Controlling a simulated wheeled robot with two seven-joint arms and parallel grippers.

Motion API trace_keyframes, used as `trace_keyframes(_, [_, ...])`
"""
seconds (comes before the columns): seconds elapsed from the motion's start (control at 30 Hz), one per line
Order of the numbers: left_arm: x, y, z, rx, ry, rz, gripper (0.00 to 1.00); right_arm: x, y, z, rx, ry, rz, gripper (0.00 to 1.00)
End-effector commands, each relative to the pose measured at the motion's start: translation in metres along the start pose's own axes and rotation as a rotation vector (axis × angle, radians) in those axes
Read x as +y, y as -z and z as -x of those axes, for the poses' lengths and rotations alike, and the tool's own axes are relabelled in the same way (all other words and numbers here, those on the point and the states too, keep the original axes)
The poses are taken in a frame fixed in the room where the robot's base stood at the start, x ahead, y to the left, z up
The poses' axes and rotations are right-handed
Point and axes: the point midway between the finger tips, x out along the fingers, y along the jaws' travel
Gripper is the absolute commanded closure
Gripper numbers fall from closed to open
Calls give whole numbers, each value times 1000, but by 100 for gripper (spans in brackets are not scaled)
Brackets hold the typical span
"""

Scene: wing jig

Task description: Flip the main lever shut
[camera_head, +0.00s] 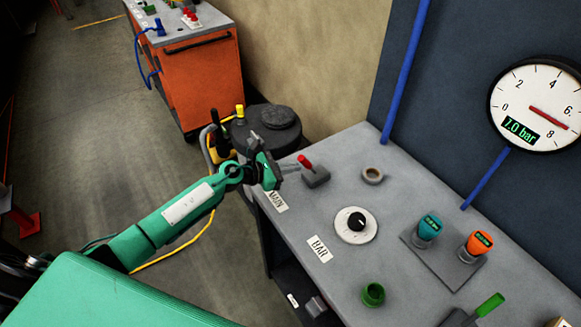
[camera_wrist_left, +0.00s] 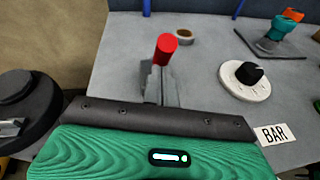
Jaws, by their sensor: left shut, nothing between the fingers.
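The main lever (camera_head: 304,161) has a red handle on a small grey base (camera_head: 317,178) near the left end of the grey bench, beside the "MAIN" label (camera_head: 277,201). The handle leans toward the upper left in the head view. My left gripper (camera_head: 289,168) is shut and empty, just left of the lever. In the left wrist view the lever's red tip (camera_wrist_left: 166,45) shows just beyond my left fingertips (camera_wrist_left: 158,75); the lower part is hidden behind them. I cannot tell whether they touch. My right gripper is not in view.
The gauge (camera_head: 540,104) reads 7.0 bar. A dark drum (camera_head: 268,130) stands behind the gripper, off the bench.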

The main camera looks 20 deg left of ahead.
Motion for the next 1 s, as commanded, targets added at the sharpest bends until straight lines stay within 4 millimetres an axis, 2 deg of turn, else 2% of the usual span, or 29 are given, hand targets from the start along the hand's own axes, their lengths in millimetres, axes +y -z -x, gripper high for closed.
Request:
trace_keyframes(0.27, [2, -6, -3, 0, 0, -2, 100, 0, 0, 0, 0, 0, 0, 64])
trace_keyframes(0.47, [5, -20, -11, -1, 0, -3, 100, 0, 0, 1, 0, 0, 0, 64])
trace_keyframes(1.0, [16, -56, -57, -1, 0, -2, 100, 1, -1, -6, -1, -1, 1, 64])
